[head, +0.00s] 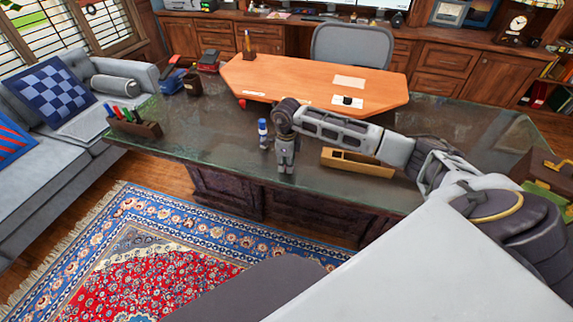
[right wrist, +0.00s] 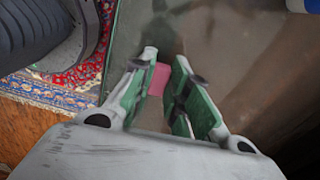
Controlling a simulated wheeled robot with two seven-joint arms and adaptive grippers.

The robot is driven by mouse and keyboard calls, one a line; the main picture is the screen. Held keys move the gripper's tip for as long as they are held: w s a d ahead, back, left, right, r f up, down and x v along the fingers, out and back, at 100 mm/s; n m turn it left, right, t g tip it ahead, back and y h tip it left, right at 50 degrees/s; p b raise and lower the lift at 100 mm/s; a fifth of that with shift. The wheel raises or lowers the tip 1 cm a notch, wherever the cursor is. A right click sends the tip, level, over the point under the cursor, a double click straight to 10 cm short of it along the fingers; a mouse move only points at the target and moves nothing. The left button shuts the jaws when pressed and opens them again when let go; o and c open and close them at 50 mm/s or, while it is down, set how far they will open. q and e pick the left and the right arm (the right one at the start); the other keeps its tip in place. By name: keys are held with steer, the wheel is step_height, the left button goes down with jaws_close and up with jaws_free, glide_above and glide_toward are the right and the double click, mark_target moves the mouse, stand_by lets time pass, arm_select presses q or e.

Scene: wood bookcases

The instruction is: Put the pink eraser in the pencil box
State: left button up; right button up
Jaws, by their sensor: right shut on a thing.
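The pink eraser (right wrist: 158,78) shows in the right wrist view between the green-padded fingers of my right gripper (right wrist: 164,70), which is shut on it. In the head view my right gripper (head: 286,168) points down near the front edge of the glass-topped desk; the eraser cannot be made out there. The pencil box (head: 360,168), a long tan wooden box with an opening in its top, lies on the desk to the right of the gripper, below my forearm. My left gripper is not in view.
A blue and white bottle (head: 263,133) stands just left of the gripper. A dark holder with markers (head: 135,124) is at the desk's left end. An orange wooden desktop (head: 300,76) lies behind. The glass desk (head: 205,135) is clear between holder and bottle.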

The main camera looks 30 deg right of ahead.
steer(key=o, duration=0.8)
step_height(320, 180, up, 14)
steer(key=shift+s+d, duration=0.15)
steer(key=shift+s, duration=0.2)
stand_by(0.3)
steer(key=shift+f, duration=0.1)
steer(key=shift+o, duration=0.4)
